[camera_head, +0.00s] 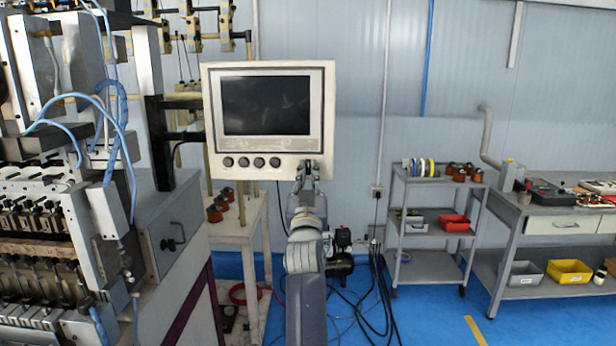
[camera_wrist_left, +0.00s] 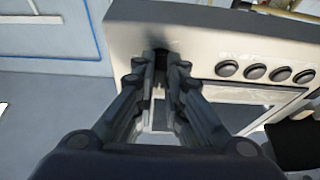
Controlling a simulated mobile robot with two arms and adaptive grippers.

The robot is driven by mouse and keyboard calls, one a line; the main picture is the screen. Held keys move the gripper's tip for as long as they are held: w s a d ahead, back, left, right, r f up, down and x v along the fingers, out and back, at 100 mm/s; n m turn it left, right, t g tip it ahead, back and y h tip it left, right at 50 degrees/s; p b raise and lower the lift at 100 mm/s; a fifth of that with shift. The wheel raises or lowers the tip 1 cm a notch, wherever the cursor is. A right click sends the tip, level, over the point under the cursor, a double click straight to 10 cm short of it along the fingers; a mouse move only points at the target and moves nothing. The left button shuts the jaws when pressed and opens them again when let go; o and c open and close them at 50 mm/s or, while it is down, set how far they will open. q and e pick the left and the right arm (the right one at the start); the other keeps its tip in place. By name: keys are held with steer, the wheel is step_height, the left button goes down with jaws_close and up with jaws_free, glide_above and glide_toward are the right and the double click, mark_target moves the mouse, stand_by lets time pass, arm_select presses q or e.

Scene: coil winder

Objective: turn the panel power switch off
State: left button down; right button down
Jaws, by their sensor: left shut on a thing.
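The control panel (camera_head: 328,125) is a pale box with a dark screen and a row of round black knobs along its lower edge. It also fills the upper right of the left wrist view (camera_wrist_left: 205,28). My left gripper (camera_head: 309,170) is at the panel's lower right corner, right of the knobs. In the left wrist view its fingertips (camera_wrist_left: 161,60) are closed in on a small dark part, the power switch (camera_wrist_left: 160,55), on the panel face. The fingers hide most of the switch, so I cannot tell its position. My right gripper is out of view.
Round knobs (camera_head: 259,162) sit close left of my gripper. A winding machine (camera_head: 175,225) stands at the left. A grey cart (camera_head: 430,265) and a workbench (camera_head: 520,225) stand at the right. Cables (camera_head: 375,290) lie on the blue floor.

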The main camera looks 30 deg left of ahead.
arm_select(q)
steer(key=c, duration=1.7)
jaws_free()
steer(key=shift+o, duration=0.2)
step_height(320, 180, up, 10)
steer(key=shift+f, duration=0.1)
steer(key=shift+d, duration=0.1)
